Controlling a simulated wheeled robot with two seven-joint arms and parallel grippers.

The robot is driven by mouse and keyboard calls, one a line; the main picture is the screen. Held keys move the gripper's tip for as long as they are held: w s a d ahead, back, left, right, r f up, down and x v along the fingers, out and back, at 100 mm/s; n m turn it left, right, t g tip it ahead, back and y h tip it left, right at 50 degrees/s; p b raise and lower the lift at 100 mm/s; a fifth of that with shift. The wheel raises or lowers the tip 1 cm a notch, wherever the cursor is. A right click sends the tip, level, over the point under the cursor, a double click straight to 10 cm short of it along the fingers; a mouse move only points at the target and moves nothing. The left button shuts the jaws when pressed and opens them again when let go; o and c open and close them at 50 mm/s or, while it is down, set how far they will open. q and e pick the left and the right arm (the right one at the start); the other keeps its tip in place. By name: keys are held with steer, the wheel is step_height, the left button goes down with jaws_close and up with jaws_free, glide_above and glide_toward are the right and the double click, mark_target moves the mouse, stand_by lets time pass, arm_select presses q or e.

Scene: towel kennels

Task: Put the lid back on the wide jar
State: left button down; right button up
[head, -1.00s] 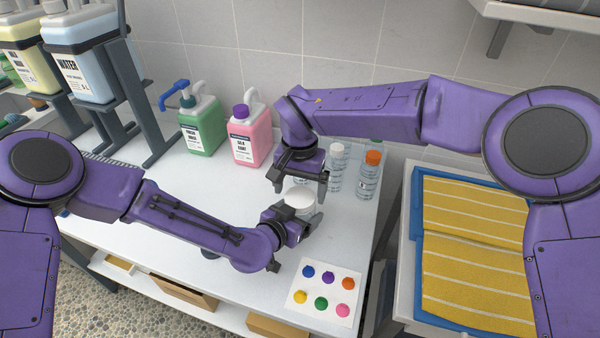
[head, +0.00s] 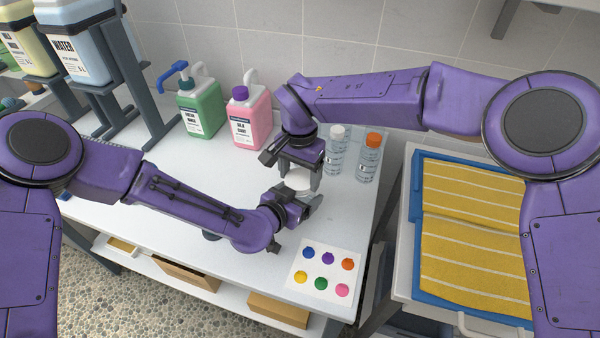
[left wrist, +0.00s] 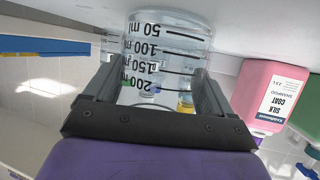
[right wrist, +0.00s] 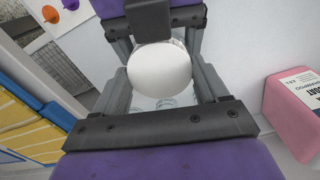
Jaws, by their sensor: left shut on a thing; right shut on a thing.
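The wide jar (left wrist: 166,55) is clear with black volume marks, and the left wrist view shows it between the fingers of my left gripper (left wrist: 155,85), which is shut on it. The white round lid (head: 298,181) is between the fingers of my right gripper (head: 300,187), which is shut on it from above. The lid also shows in the right wrist view (right wrist: 158,70), at the jar's mouth between both grippers. The arms hide most of the jar in the head view. I cannot tell whether the lid is fully seated or level.
A pink shampoo jug (head: 248,118) and a green jug (head: 201,110) stand at the back. A colour-dot card (head: 325,271) lies in front. Yellow towels (head: 470,240) lie at right.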

steer(key=m, duration=0.7)
steer(key=o, duration=1.2)
steer(key=shift+c, duration=0.2)
steer(key=shift+r, duration=2.3)
steer(key=shift+c, duration=0.3)
